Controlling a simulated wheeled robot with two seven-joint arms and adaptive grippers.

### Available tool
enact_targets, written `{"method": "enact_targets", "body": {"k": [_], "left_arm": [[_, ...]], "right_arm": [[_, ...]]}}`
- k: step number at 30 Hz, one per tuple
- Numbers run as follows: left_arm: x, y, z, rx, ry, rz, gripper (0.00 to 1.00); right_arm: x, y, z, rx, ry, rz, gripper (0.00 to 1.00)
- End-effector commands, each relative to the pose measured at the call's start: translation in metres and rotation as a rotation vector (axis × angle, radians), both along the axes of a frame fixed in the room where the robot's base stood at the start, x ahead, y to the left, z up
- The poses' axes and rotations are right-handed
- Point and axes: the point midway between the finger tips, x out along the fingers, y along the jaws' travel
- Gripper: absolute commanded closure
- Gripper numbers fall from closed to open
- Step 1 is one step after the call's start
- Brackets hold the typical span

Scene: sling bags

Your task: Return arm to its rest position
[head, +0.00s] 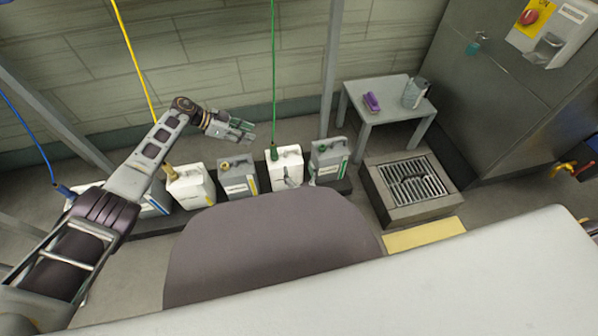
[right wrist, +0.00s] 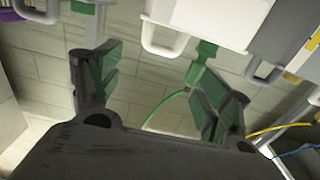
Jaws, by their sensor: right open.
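My left arm comes in from the left in the head view, and its gripper (head: 248,132) hangs in the air above the row of jugs. Its fingers look apart with nothing between them. My right gripper (right wrist: 160,95) shows in the right wrist view, open and empty, with green pads on both fingers. Its arm is not clearly visible in the head view. Beyond it in the wrist view are a white jug (right wrist: 215,18) and a green hose fitting (right wrist: 203,60), seen upside down.
Jugs stand along the wall, including a white one with the green hose (head: 287,165) and a grey one (head: 328,160). A small table (head: 385,88) holds a purple object (head: 371,101) and a clear container (head: 415,92). A floor grate (head: 411,182) lies right of the jugs. A yellow hose (head: 133,55) hangs near my left arm.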

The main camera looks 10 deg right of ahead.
Motion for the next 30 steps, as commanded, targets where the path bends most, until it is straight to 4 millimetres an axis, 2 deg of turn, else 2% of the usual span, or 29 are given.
{"method": "enact_targets", "body": {"k": [30], "left_arm": [[-0.0019,-0.0028,0.0026,-0.025,-0.006,0.009,0.64]], "right_arm": [[-0.0082,-0.0004,0.002,-0.003,0.014,0.008,0.22]]}}
